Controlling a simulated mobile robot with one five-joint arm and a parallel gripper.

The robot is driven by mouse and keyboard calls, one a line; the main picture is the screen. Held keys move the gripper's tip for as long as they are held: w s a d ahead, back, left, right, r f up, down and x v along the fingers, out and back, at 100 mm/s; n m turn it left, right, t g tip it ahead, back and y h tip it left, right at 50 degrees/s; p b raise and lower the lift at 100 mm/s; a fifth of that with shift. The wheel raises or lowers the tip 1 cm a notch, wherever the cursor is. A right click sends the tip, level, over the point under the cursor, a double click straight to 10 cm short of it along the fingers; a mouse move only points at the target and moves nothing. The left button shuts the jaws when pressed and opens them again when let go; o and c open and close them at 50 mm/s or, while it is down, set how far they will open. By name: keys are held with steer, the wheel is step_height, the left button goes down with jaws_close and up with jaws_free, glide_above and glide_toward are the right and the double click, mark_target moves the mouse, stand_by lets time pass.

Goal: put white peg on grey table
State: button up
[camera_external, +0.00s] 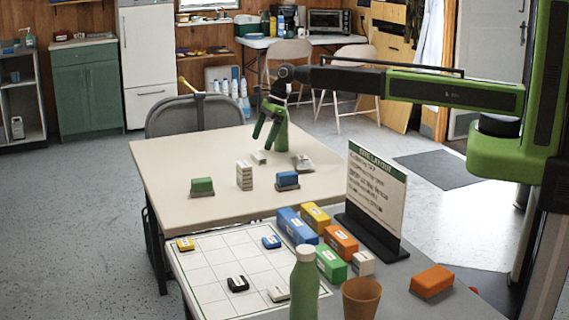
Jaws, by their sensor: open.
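My gripper (267,130) is at the end of the arm, above the far part of the beige table (190,155). Its green fingers point down, apart, with nothing visible between them. A small white piece (259,157) lies on the beige table just below the fingers; it may be the white peg, but it is too small to tell. Another whitish piece (278,294) lies on the gridded white sheet on the near grey table (445,300). A small white block (362,264) stands on the grey table beside the green block.
The beige table holds a white stack (244,175), a green block (202,186), a blue block (288,179) and a greyish piece (304,164). Coloured blocks, a sign (376,196), a green bottle (304,284) and a brown cup (361,298) crowd the grey table.

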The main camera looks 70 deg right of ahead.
mark_target(257, 156)
steer(key=shift+w+a+f, duration=0.1)
steer(key=shift+w+f, duration=0.05)
steer(key=shift+f, duration=0.5)
steer(key=shift+r, duration=0.1)
steer(key=b+x, duration=0.5)
steer(key=shift+f, duration=0.25)
steer(key=shift+r, duration=0.25)
steer(key=c, duration=1.5)
step_height(257, 156, up, 11)
steer(key=p, duration=1.1)
steer(key=shift+f, duration=0.25)
